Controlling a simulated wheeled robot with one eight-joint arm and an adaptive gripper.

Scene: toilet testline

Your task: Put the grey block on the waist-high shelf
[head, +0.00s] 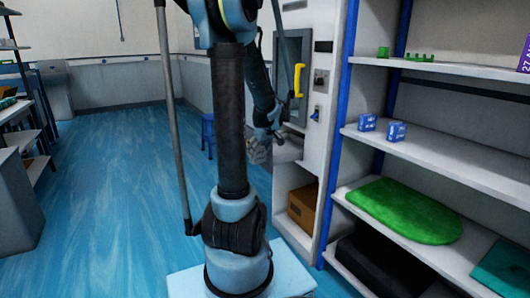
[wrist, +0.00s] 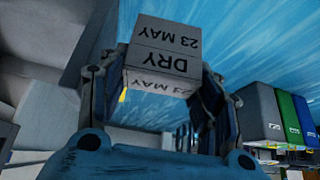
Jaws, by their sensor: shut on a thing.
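The grey block (wrist: 160,65), printed "DRY 23 MAY" and seen upside down, is between the fingers of my gripper (wrist: 155,90) in the wrist view. My gripper (head: 262,143) is shut on it. In the head view the gripper is beyond my arm, left of the shelving and near a grey machine, with the block (head: 257,154) small and hard to make out. The white shelving on the right has several levels. A middle shelf (head: 440,160) holds two small blue boxes (head: 397,131) and has bare room to their right.
The top shelf (head: 450,68) holds small green parts (head: 420,57). A lower shelf holds a green seat-shaped pad (head: 405,210). A brown box (head: 302,207) sits in a low cubby. A blue stool (head: 208,133) stands behind my arm. The blue floor at left is clear.

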